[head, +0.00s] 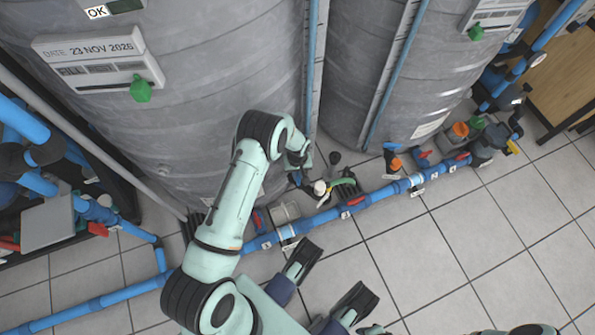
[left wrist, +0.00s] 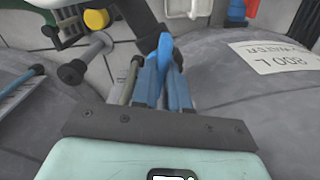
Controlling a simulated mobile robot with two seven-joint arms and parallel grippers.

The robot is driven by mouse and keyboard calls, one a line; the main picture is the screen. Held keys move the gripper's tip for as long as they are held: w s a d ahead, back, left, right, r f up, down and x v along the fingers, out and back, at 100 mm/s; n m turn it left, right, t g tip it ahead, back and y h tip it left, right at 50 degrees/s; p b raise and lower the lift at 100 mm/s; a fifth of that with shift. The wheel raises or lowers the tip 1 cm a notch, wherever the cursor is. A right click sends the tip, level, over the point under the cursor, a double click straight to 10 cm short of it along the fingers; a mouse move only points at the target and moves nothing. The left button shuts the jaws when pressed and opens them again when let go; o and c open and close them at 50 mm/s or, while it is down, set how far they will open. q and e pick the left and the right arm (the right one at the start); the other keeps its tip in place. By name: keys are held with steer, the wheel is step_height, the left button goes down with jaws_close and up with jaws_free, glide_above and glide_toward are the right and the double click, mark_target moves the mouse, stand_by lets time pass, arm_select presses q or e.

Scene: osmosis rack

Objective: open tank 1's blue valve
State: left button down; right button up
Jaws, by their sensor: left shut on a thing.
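In the left wrist view a bright blue valve handle (left wrist: 165,46) stands between the two blue fingers of my left gripper (left wrist: 165,75), which is shut on it. The handle sits by a dark fitting and pipe. In the head view my left gripper (head: 300,178) is low between two large grey tanks, the left tank (head: 200,110) and the right tank (head: 365,60); it is small there and hides most of the handle. I cannot read a tank number. My right gripper (head: 328,282) is open and empty over the floor, its black fingertips well apart.
A blue pipe (head: 330,215) with red-handled valves runs along the floor before the tanks. A wooden table (head: 560,75) stands far right. Tiled floor (head: 440,250) is clear in front.

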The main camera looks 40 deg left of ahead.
arm_select(q)
steer(key=n, duration=0.4)
steer(key=shift+n, duration=2.1)
arm_select(e)
steer(key=shift+w+r, duration=0.15)
steer(key=shift+w, duration=0.2)
arm_select(q)
steer(key=c, duration=1.1)
jaws_free()
steer(key=shift+c, duration=0.2)
step_height(320, 180, up, 13)
steer(key=p, duration=0.4)
steer(key=shift+r+p, duration=0.2)
steer(key=shift+p, duration=0.1)
arm_select(e)
steer(key=w+a+r+t, duration=0.1)
steer(key=w+r+t, duration=0.2)
steer(key=w+r, duration=0.2)
steer(key=w, duration=0.3)
steer(key=shift+w+r+n, duration=0.15)
steer(key=shift+r+n, duration=0.15)
steer(key=shift+r, duration=0.1)
